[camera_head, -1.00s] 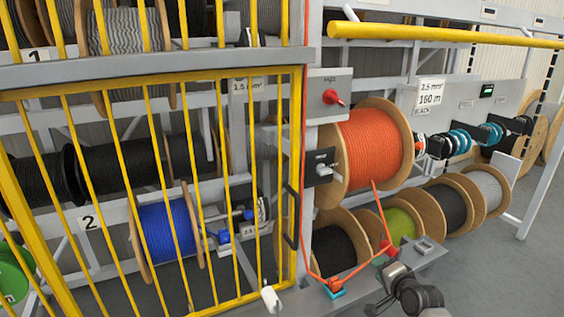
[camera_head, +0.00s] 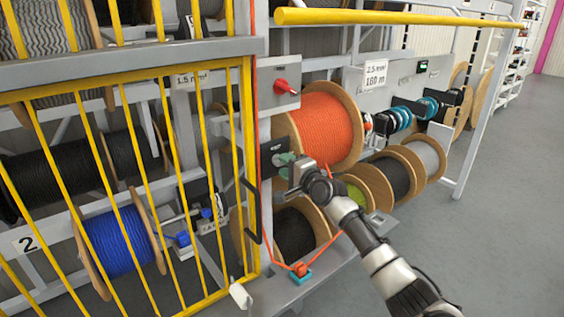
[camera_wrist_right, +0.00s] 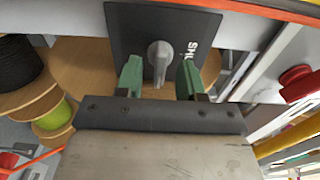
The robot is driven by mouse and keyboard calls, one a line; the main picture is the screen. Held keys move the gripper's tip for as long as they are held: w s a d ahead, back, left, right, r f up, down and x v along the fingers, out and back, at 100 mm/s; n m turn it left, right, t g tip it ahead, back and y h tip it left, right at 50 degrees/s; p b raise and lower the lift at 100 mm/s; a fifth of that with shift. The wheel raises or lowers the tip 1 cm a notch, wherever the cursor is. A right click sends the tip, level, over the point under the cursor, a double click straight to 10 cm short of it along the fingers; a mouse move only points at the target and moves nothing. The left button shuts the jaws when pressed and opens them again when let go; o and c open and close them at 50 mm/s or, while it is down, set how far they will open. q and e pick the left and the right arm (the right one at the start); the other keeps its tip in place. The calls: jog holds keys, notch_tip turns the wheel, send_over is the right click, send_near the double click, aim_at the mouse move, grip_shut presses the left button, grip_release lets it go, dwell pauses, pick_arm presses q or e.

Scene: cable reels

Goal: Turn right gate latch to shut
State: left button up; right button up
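The gate latch is a black plate (camera_head: 268,165) with a grey knob, on the grey post right of the yellow gate (camera_head: 251,170). My right gripper (camera_head: 284,166) is in front of the plate and hides the knob in the head view. In the right wrist view the grey knob (camera_wrist_right: 160,57) stands out from the black plate (camera_wrist_right: 125,20), which has partly visible white lettering. The green fingertips of my right gripper (camera_wrist_right: 158,78) are apart, one on each side of the knob, with a visible gap to it. My left gripper is not in view.
A red knob (camera_head: 281,85) sits on a grey panel above the latch. An orange cable reel (camera_head: 328,127) is close to the right of my gripper. Orange cable runs down to a teal-based clamp (camera_head: 301,275) on the low ledge. Floor at the right is clear.

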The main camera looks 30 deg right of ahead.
jog(key=shift+w, duration=0.85)
jog(key=c, duration=0.6)
jog(key=shift+f+n+b, duration=0.25)
jog(key=shift+n+b, duration=1.3)
jog(key=shift+n, duration=0.25)
jog(key=n+b, duration=0.3)
jog(key=n, duration=0.2)
jog(key=shift+n+b, duration=0.3)
jog(key=shift+b, duration=0.05)
jog(key=n+b, duration=0.1)
jog(key=n, duration=0.1)
jog(key=shift+r+n, duration=0.1)
jog(key=shift+n, duration=1.1)
jog(key=n, duration=0.4)
jog(key=shift+n, duration=0.3)
